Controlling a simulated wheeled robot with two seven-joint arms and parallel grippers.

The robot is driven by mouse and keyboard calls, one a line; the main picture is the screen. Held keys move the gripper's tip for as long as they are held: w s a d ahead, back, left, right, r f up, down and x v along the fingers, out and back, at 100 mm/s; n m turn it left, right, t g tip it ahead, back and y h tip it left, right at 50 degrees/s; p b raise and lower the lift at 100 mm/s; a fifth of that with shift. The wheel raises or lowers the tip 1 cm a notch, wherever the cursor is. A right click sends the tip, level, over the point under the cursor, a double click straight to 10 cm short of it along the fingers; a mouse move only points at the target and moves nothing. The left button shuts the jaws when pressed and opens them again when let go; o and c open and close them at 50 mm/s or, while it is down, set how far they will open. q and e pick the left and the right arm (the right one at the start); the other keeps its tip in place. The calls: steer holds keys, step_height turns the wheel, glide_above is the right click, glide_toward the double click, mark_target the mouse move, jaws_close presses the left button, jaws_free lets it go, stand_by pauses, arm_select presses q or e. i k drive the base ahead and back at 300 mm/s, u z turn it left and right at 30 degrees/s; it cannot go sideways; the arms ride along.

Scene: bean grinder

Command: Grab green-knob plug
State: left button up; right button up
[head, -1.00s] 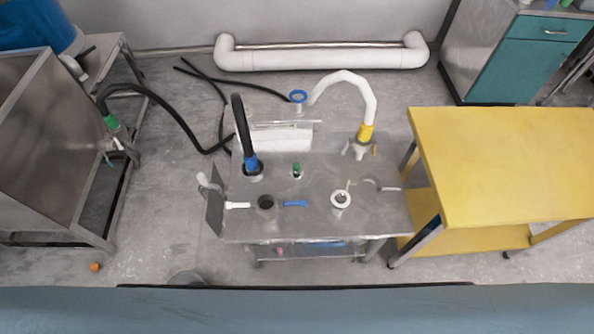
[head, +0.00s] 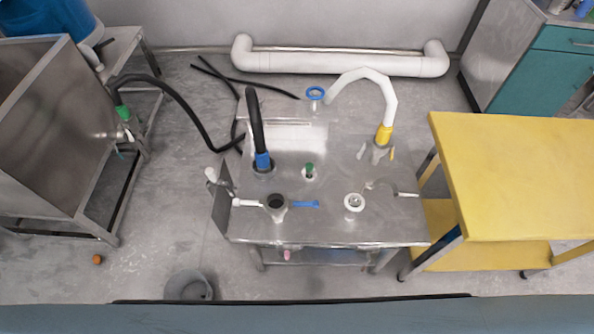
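The green-knob plug (head: 309,170) stands in a round fitting near the middle of the steel machine top (head: 330,225). Only its small green knob and the pale ring around it show clearly. It lies to the right of the blue-collared black hose (head: 262,160) and nothing covers it. Neither of my grippers is in the head view.
A yellow table (head: 515,180) stands right of the machine, and a steel frame (head: 50,150) stands to the left. A grey bucket (head: 188,286) and a small orange object (head: 98,260) are on the floor (head: 165,220). A white hose with a yellow collar (head: 384,133) rises at the machine's back right.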

mark_target(309, 173)
steer(key=u, duration=1.25)
steer(key=k, duration=0.9)
steer(key=z, duration=0.3)
